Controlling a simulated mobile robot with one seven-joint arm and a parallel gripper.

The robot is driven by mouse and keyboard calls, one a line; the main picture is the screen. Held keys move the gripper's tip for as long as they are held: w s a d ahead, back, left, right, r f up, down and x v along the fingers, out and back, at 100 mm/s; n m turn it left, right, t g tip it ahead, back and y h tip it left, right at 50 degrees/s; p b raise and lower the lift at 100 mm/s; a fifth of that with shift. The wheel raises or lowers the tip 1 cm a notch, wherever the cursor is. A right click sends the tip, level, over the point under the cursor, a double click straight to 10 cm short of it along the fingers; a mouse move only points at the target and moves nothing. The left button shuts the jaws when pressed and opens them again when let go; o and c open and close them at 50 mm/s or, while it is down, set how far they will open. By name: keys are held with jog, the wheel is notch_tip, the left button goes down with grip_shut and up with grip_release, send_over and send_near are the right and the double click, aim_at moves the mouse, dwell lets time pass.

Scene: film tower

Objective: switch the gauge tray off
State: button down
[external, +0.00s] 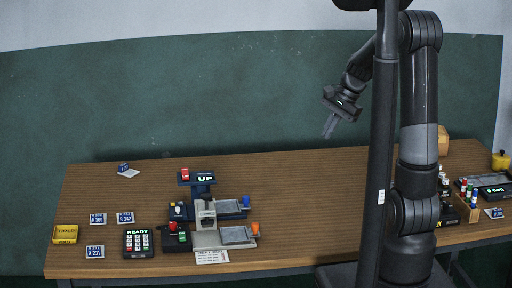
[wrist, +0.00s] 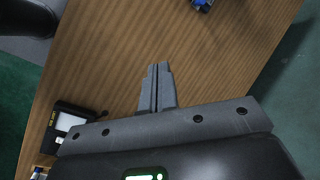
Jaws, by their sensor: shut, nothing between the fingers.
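A small dark tower (external: 203,190) with a green "UP" display and a red button on top stands on the table, left of centre. At its right are two grey plates: an upper plate (external: 228,206) with a blue knob (external: 246,201), and a lower plate (external: 237,235) with an orange knob (external: 255,229). I cannot tell which thing is the gauge tray; no label on it is readable. My gripper (external: 330,128) is shut and empty, high above the table and right of the tower. Its closed fingers (wrist: 157,70) show over bare wood in the wrist view.
A keypad (external: 138,243) reading "READY", a yellow box (external: 65,234) and several blue-labelled cards lie at the left. A dark device with a display (external: 494,191) and several small bottles stand at the right. The wrist view shows a black box (wrist: 70,122). The table's middle is clear.

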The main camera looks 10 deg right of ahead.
aim_at(231, 206)
jog(key=w+a+f+m+g+y, duration=0.1)
jog(key=w+a+f+m+y, duration=0.1)
jog(key=w+a+f+m, duration=0.2)
jog(key=w+a+f+m+g+y, duration=0.1)
jog(key=w+a+f+m, duration=0.2)
jog(key=w+f, duration=0.5)
notch_tip(231, 206, down, 4)
jog(key=shift+a+m+y, duration=0.35)
jog(key=shift+m+y, duration=0.05)
jog(key=shift+w, duration=0.1)
jog(key=x, duration=1)
jog(key=a, duration=0.3)
jog(key=shift+s+a, duration=0.1)
jog(key=shift+s, duration=0.3)
jog(key=shift+a, duration=0.4)
jog(key=a, duration=0.8)
jog(key=shift+s+a, duration=0.1)
